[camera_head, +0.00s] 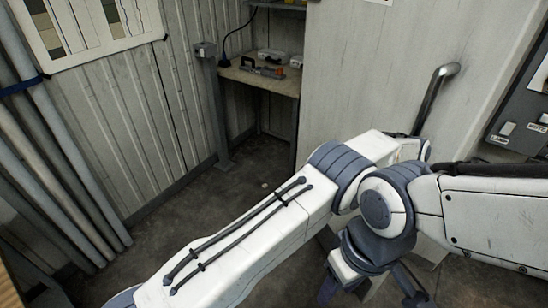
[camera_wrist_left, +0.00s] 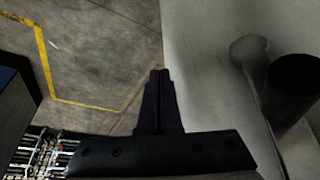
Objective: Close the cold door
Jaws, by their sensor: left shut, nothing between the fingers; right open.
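The cold door (camera_head: 385,70) appears as a large pale panel across the upper middle and right of the head view, with a curved metal handle (camera_head: 436,95) on it. Its latch side is not clear. In the left wrist view the pale door surface (camera_wrist_left: 205,70) fills the right, with a dark round bar (camera_wrist_left: 294,88), likely the handle. My left gripper (camera_wrist_left: 160,76) is shut and empty beside the door surface; contact cannot be told. My right gripper (camera_head: 371,290) is open, pointing down below the handle, partly cut off by the frame.
A bench (camera_head: 262,78) with tools stands in the corner left of the door. A grey post (camera_head: 216,110) and several pipes (camera_head: 55,150) line the left wall. A labelled panel (camera_head: 520,120) is at the right. Floor with a yellow line (camera_wrist_left: 45,70) shows open in the wrist view.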

